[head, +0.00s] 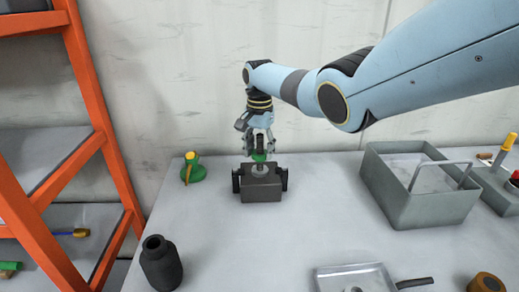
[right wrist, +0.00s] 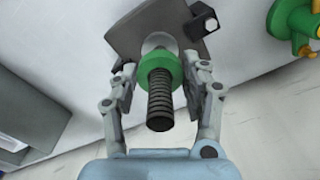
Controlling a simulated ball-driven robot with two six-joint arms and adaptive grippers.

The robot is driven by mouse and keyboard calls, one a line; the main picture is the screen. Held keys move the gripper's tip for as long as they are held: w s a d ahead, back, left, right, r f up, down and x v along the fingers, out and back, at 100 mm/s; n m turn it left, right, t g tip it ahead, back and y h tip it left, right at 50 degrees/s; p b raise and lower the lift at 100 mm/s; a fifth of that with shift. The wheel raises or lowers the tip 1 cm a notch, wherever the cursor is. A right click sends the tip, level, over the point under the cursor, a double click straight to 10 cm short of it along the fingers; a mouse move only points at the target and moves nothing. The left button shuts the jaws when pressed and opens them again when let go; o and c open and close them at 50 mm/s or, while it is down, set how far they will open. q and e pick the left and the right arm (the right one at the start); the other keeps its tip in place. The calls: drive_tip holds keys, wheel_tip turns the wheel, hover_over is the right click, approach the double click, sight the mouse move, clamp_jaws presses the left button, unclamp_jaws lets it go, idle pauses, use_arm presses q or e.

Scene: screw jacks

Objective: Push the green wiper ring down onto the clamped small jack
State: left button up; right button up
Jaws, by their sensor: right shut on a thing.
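The small jack stands upright in a dark clamp block (head: 261,188) on the table. In the right wrist view its dark threaded screw (right wrist: 160,95) points up toward the camera. The green wiper ring (head: 259,157) sits around the screw, close above the jack's pale body; it also shows in the right wrist view (right wrist: 172,64). My right gripper (head: 257,150) comes down from above, its fingers on both sides of the ring and shut on it. Whether the ring touches the jack body is hard to tell. My left gripper is not in view.
A green jack (head: 193,170) with a yellow top stands left of the clamp. A black bottle-shaped thing (head: 160,262) stands at the front left. A grey tote (head: 415,185) is to the right, and a shallow metal tray (head: 355,280) lies in front. The middle of the table is clear.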

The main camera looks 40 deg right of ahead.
sight(260, 170)
drive_tip(key=shift+f+b, duration=1.15)
drive_tip(key=shift+f, duration=0.35)
drive_tip(key=o, duration=1)
drive_tip(key=shift+s, duration=0.1)
drive_tip(key=shift+a+f, duration=0.1)
drive_tip(key=shift+r, duration=0.45)
wheel_tip(260, 170, up, 12)
drive_tip(key=shift+f, duration=0.25)
